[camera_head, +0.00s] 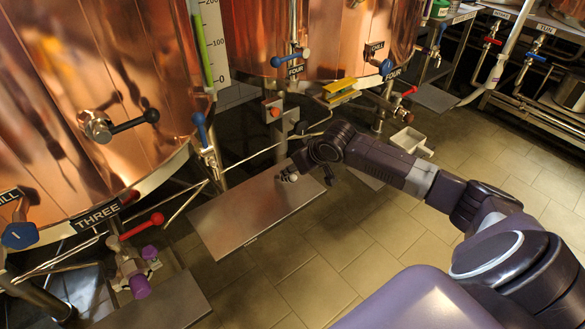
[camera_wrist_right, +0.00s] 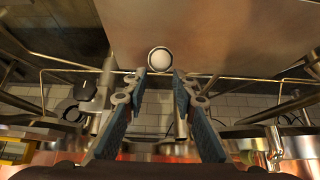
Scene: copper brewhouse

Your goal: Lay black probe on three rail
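The THREE label (camera_head: 97,217) is on the copper tank at the left in the head view. Thin metal rods (camera_head: 176,192) run beside it; I cannot tell which is the three rail. I cannot clearly make out a black probe. My right gripper (camera_head: 308,172) is low over the far end of a metal plate (camera_head: 222,224). A small pale thing (camera_head: 290,174) shows there beside the fingers. In the right wrist view the fingers (camera_wrist_right: 159,75) are apart, with a round white thing (camera_wrist_right: 159,59) with a dark rim just beyond the tips. My left gripper is out of view.
A fitting with a black handle (camera_head: 133,122) juts from the left tank. A red-handled valve (camera_head: 142,226) and a purple knob (camera_head: 140,286) stand under THREE. A yellow bracket (camera_head: 341,90) and a pale box (camera_head: 407,140) are farther back.

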